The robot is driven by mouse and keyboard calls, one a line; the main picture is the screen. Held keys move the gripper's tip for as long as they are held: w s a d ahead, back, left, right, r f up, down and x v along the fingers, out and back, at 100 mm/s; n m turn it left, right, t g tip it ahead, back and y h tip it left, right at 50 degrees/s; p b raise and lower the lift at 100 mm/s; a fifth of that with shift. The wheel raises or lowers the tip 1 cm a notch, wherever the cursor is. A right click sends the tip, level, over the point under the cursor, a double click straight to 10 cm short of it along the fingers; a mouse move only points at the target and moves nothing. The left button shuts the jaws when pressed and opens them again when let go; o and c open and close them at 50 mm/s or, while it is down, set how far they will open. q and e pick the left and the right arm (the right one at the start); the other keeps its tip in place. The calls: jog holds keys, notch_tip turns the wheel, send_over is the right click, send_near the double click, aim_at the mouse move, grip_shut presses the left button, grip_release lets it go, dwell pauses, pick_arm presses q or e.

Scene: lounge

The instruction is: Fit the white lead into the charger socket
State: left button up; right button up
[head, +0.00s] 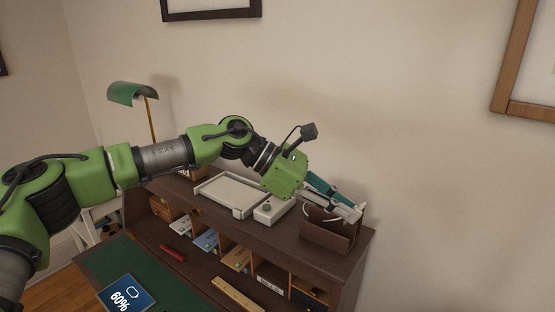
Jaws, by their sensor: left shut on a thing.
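My left gripper (357,210) reaches from the left across the desk's top and points down to the right, over a brown open box. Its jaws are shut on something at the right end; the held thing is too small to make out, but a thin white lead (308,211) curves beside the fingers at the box. I cannot tell where the lead's end is. A small white unit with a green round spot (270,208) sits on the desk top, left of the box and partly behind my wrist. I cannot make out the charger socket. My right gripper is not in view.
The brown box (328,236) stands at the right end of the dark desk (357,262). A white tray (222,187) lies left of the white unit. A green lamp (133,93) stands behind my arm. A screen reading 60% (127,293) lies on the green desk surface.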

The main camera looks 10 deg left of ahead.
pick_arm(q)
jog(key=w+a+r+n+t+p, duration=0.2)
jog(key=w+a+n+t, duration=0.5)
jog(key=w, duration=0.3)
jog(key=n+t+y, duration=0.5)
jog(key=n+t, duration=0.1)
jog(key=t, duration=0.3)
send_over(277, 200)
jog(key=shift+f, duration=2.65)
jog(key=shift+d+f+b, duration=0.1)
jog(key=shift+f+b, duration=2.25)
jog(key=shift+b, duration=0.55)
jog(key=shift+w+r, duration=0.1)
jog(key=shift+r, duration=0.05)
jog(key=shift+f+p, duration=0.2)
jog(key=shift+p, duration=0.1)
jog(key=shift+f+p, duration=0.1)
jog(key=shift+p, duration=0.35)
jog(key=shift+f+b, duration=0.7)
jog(key=shift+f, duration=0.25)
